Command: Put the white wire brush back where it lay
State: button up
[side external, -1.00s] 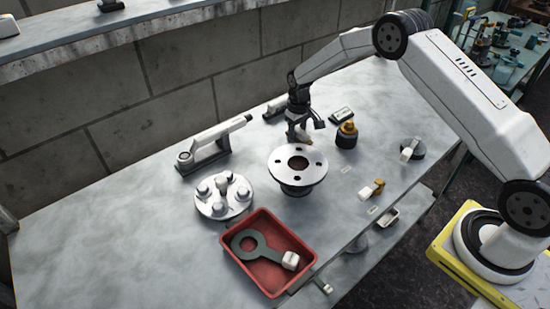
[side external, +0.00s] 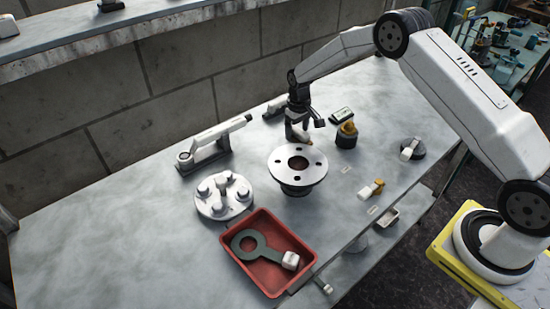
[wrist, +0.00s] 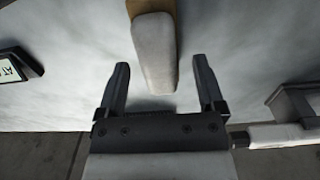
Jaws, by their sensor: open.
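The white wire brush (wrist: 153,55) shows in the wrist view as a long white handle joined to a tan part at the top edge of the picture. My gripper (wrist: 160,85) is open, with one dark finger on each side of the handle's near end and a visible gap on both sides. In the side view my gripper (side external: 298,128) points down over the bench, behind the flange, and the brush (side external: 297,139) shows small and partly hidden at the fingers. Whether the brush rests fully on the bench is hard to tell.
The round flange (side external: 284,163) stands just in front of my gripper. A dark pot with a yellow top (side external: 346,134) and a small black sign (side external: 341,115) are to the right. A red tray (side external: 304,244) holds a ring spanner. The left of the bench (side external: 90,235) is clear.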

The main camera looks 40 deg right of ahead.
aim_at(298, 131)
notch_tip(298, 131, up, 12)
jog(key=shift+f, duration=0.15)
dwell(0.4)
dwell(0.5)
jog(key=s+a+r+t, duration=0.1)
jog(key=s+a, duration=0.2)
jog(key=s, duration=1.1)
jog(key=s+a+r+t, duration=0.1)
jog(key=s+a, duration=0.3)
jog(key=s, duration=1)
jog(key=shift+r+t, duration=0.15)
jog(key=shift+t, duration=0.15)
